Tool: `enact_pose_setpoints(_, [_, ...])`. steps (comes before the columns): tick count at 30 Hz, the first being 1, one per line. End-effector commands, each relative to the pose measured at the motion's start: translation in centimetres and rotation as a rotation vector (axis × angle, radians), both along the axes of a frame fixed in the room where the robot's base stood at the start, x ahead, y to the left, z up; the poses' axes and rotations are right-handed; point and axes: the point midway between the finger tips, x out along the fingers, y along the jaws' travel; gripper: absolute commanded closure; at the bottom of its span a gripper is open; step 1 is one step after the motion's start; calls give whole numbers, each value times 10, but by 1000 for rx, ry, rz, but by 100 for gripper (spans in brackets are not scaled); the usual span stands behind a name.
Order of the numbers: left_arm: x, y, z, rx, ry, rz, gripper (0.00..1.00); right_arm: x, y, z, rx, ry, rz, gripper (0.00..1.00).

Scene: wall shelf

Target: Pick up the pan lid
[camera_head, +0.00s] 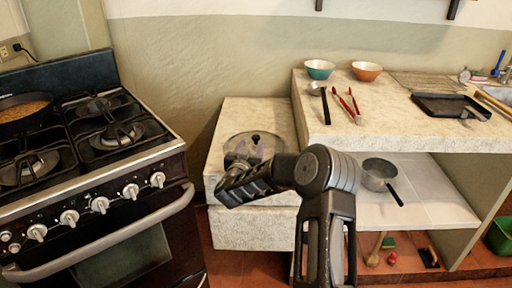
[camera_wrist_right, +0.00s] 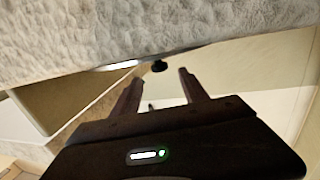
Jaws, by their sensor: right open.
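The pan lid (camera_head: 267,146) is a round, see-through lid with a dark knob (camera_head: 255,138), lying on the low stone counter (camera_head: 268,115) in the head view. My right gripper (camera_head: 236,164) is at the lid's near side and hides part of it. In the right wrist view, my right gripper (camera_wrist_right: 158,84) is open, with its two dark fingers apart and nothing between them. The black knob (camera_wrist_right: 159,66) shows just beyond the fingertips, roughly between them, with the lid's bright edge (camera_wrist_right: 120,65) beside it. My left gripper is not in view.
A stove (camera_head: 95,160) with a frying pan (camera_head: 22,112) stands at left. The higher counter (camera_head: 375,137) at right holds two bowls, a ladle, red tongs and a black tray (camera_head: 450,106). A saucepan (camera_head: 379,175) sits on the shelf below.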

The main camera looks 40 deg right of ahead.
Motion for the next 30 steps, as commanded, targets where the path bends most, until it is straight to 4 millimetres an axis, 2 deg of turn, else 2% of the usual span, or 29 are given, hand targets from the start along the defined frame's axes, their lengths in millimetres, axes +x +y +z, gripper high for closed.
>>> enact_pose_setpoints(9, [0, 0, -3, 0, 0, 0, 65, 23, -35, -2, 1, -2, -2, 48])
enact_pose_setpoints(29, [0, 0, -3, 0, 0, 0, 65, 26, -38, -2, -1, -1, -1, 48])
enact_pose_setpoints(30, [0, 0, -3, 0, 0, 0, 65, 26, -38, -2, -1, -1, -1, 51])
